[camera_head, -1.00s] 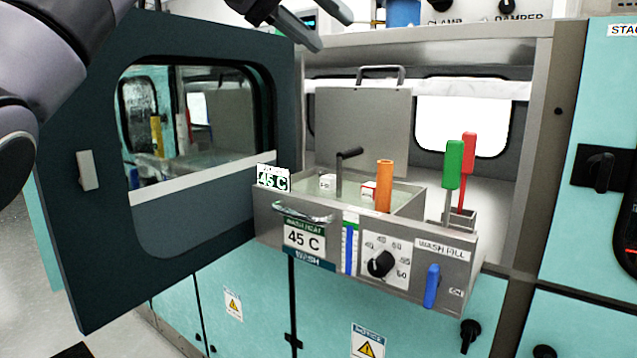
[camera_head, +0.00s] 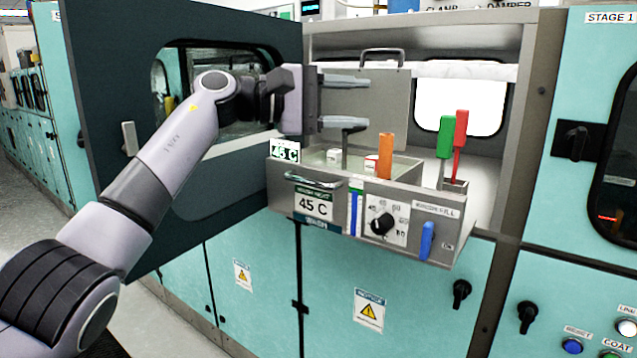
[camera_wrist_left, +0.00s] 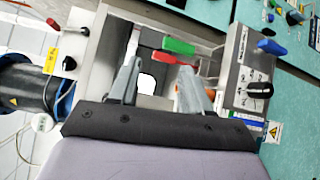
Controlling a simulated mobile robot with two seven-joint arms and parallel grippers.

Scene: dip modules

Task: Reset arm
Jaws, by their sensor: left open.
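My left arm comes in from the left in the head view. Its gripper (camera_head: 345,102) is open and empty, fingers pointing right, above the left part of the wash drawer (camera_head: 330,224) and in front of the raised grey lid (camera_head: 392,110). In the left wrist view the two fingers of the gripper (camera_wrist_left: 158,80) are spread apart with nothing between them. Beyond them are the red handle (camera_wrist_left: 172,58) and the green handle (camera_wrist_left: 178,46). My right gripper is in neither view.
The dark windowed door (camera_head: 95,100) stands open behind my arm. An orange handle (camera_head: 385,155) and a black crank (camera_head: 346,150) stand up in the drawer. The drawer front has a black dial (camera_head: 381,223) and a blue lever (camera_head: 427,240). Teal cabinets (camera_head: 335,270) stand below.

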